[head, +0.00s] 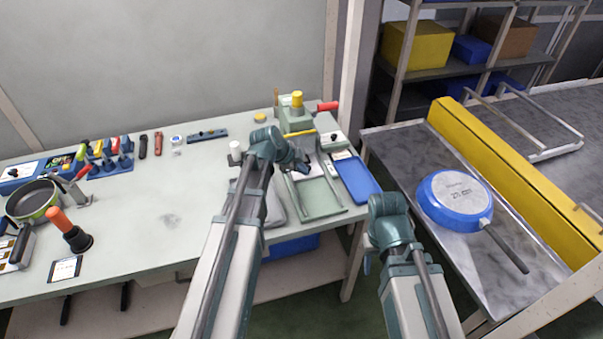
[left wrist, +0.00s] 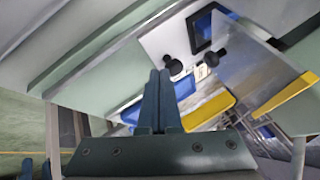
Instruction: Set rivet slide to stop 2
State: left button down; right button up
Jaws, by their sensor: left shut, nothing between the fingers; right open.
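A pale green press-like fixture (head: 296,118) with a yellow knob and a red handle stands at the right end of the bench. A frame with rails (head: 318,205) lies in front of it. I cannot tell which part is the rivet slide, and no stop numbers are readable. My left gripper (head: 300,163) is shut and empty above the rails, partly hiding them. Its closed fingers (left wrist: 158,98) show in the left wrist view, near black round knobs (left wrist: 209,58). I cannot tell whether they touch anything. My right gripper (head: 368,260) is open, low beside the bench's right end, its fingers mostly hidden.
A blue tray (head: 357,180) lies right of the rails. Tools and a green pan (head: 35,200) occupy the bench's left. The bench middle is mostly clear.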

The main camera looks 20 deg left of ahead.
pick_arm(q)
jog(key=w+a, duration=0.2)
jog(key=w, duration=0.1)
jog(key=shift+w+a, duration=0.1)
jog(key=shift+w, duration=0.05)
jog(key=shift+r, duration=0.1)
dwell(0.4)
